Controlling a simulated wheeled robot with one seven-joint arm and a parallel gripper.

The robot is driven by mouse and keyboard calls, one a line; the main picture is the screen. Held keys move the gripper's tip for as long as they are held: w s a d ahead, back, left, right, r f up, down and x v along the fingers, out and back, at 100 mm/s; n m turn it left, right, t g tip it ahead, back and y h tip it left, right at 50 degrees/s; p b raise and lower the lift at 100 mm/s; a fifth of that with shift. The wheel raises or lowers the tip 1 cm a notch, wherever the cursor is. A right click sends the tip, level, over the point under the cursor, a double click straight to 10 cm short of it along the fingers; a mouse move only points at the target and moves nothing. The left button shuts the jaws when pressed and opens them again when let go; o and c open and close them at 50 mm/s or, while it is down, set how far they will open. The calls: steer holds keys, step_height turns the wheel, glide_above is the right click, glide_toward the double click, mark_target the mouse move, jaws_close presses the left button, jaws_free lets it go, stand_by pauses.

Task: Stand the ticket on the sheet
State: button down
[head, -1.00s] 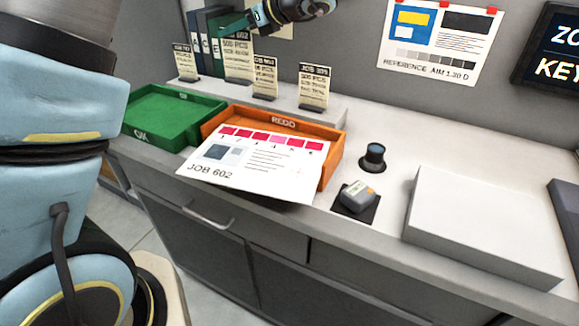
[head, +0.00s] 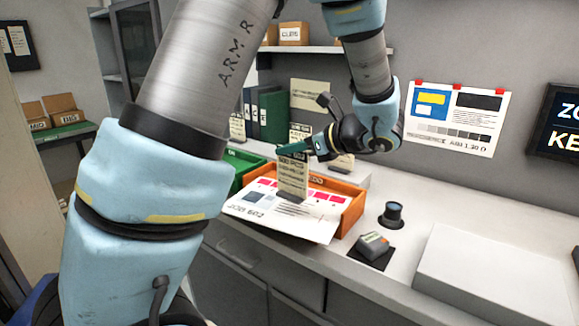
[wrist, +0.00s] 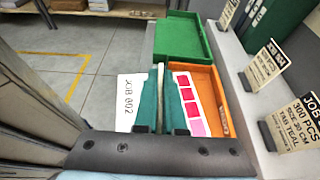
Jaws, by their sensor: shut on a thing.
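The ticket (head: 292,180) is a small cream card with dark print and a dark foot. My gripper (head: 290,150) is shut on its upper part with teal fingers and holds it upright over the sheet. The white sheet (head: 320,230), marked JOB 602 with a row of pink and red patches, lies tilted across the front of the orange tray. Whether the ticket's foot touches the sheet is unclear. In the wrist view, the ticket (wrist: 160,85) is a thin pale edge between my fingers (wrist: 160,105), and the sheet (wrist: 128,95) is below.
The orange REDO tray (head: 352,207) and a green tray (head: 236,162) stand side by side. Other tickets (wrist: 265,65) stand on the ledge behind. A dark round lens-like device (head: 392,213), a small grey device (head: 372,243) and a white block (head: 490,270) are to the right.

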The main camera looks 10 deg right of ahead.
mark_target(278, 166)
steer(key=shift+f+p, duration=0.35)
steer(key=shift+f, duration=1.7)
steer(key=c, duration=1)
jaws_free()
steer(key=shift+d, duration=0.1)
steer(key=b+v, duration=0.2)
steer(key=v, duration=1)
steer(key=shift+w+b, duration=0.1)
steer(key=shift+b, duration=0.3)
